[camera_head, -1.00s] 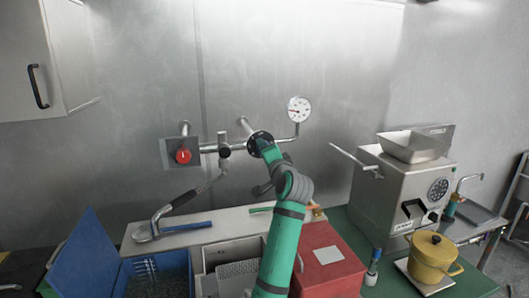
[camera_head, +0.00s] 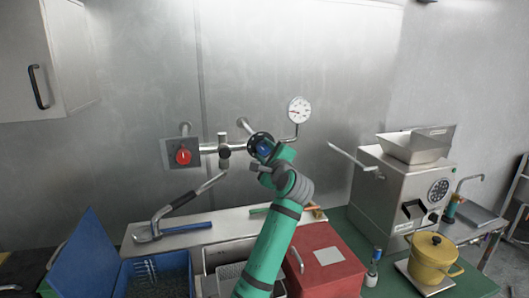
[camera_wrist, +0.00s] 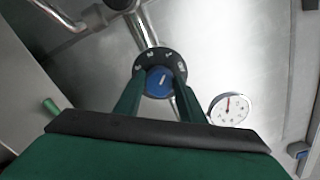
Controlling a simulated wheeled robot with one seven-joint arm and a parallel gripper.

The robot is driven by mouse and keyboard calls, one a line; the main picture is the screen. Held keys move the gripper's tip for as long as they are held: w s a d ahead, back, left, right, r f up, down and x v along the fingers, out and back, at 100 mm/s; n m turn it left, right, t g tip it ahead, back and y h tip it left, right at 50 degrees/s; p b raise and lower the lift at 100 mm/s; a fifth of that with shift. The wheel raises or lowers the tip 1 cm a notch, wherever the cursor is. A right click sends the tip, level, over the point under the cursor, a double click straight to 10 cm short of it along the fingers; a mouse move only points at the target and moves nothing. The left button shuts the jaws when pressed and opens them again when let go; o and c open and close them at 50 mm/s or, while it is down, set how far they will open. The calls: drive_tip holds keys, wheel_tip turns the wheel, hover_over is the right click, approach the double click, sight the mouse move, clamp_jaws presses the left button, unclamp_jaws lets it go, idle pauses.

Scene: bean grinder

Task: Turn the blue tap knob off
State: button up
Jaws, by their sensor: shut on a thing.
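The blue tap knob (camera_wrist: 159,82) sits in a round black dial with white marks on the wall pipe. In the wrist view the knob lies between the two green fingers of my gripper (camera_wrist: 160,98), which are shut on it. In the head view the blue knob (camera_head: 263,147) shows at the left of my gripper (camera_head: 268,153), with the black dial (camera_head: 256,139) behind it. A white line shows on the knob's face. Part of the dial is covered by the fingers.
A red knob (camera_head: 183,156) on a grey plate is left on the same pipe. A pressure gauge (camera_head: 299,109) stands right of the dial. A blue crate (camera_head: 160,275), a red box (camera_head: 328,262) and a steel grinder (camera_head: 388,200) stand below.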

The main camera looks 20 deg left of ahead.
drive_tip(key=m, duration=0.4)
drive_tip(key=shift+f+m, duration=0.1)
drive_tip(key=shift+m, duration=2.2)
drive_tip(key=o, duration=1)
drive_tip(key=shift+o, duration=0.2)
drive_tip(key=shift+d, duration=0.1)
drive_tip(key=v, duration=1)
drive_tip(key=shift+s+d, duration=0.2)
drive_tip(key=shift+s, duration=0.1)
